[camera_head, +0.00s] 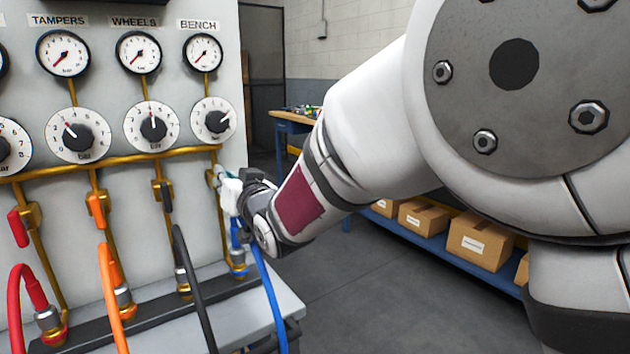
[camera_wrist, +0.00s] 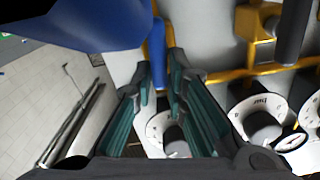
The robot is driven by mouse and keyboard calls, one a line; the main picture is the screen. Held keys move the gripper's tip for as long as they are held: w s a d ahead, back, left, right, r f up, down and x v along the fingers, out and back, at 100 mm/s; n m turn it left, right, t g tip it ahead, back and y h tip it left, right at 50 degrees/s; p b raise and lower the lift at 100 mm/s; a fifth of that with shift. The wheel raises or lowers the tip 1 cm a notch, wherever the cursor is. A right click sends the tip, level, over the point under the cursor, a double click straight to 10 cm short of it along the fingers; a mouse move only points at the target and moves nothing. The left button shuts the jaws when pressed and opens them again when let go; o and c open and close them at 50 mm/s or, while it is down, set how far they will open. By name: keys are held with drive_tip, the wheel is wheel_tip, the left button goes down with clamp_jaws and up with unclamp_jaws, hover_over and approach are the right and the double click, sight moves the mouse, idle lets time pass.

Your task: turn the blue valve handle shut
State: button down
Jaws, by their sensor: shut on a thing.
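The blue valve handle (camera_wrist: 157,52) shows in the wrist view as a narrow blue bar reaching down the picture to between my fingertips. My gripper (camera_wrist: 161,88) is closed on its end. In the head view my gripper (camera_head: 230,192) is at the rightmost pipe, below the BENCH gauge (camera_head: 203,52) and its dial (camera_head: 213,121). There the gripper and wrist hide the handle and its valve body, so I cannot tell its exact angle. The blue hose (camera_head: 268,295) runs just below my gripper, and a large blue shape, probably this hose, fills the wrist view's upper left.
To the left along the brass pipe (camera_head: 130,162) are a black handle (camera_head: 166,196), an orange handle (camera_head: 96,210) and a red handle (camera_head: 18,228). Coloured hoses arch in front of the panel. A blue shelf with cardboard boxes (camera_head: 480,240) stands at the right. Grey floor (camera_head: 370,300) is clear.

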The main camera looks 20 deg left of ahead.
drive_tip(key=shift+w+d+f+m+b, duration=0.3)
drive_tip(key=shift+m+b, duration=1.2)
drive_tip(key=shift+m, duration=0.85)
drive_tip(key=shift+w+d+f+m+b, duration=0.2)
drive_tip(key=shift+f+m+b, duration=0.25)
drive_tip(key=shift+m+b, duration=1.5)
drive_tip(key=shift+w+d+f+m+b, duration=0.3)
drive_tip(key=shift+m+b, duration=0.75)
drive_tip(key=shift+m, duration=1.75)
drive_tip(key=shift+f+m, duration=0.15)
drive_tip(key=shift+m, duration=0.45)
drive_tip(key=shift+s+a+b, duration=0.1)
drive_tip(key=shift+a+b, duration=0.05)
drive_tip(key=shift+b, duration=0.2)
drive_tip(key=c, duration=1.6)
unclamp_jaws()
drive_tip(key=shift+a, duration=0.1)
drive_tip(key=shift+c, duration=0.2)
drive_tip(key=shift+s+r, duration=0.1)
drive_tip(key=shift+r, duration=0.1)
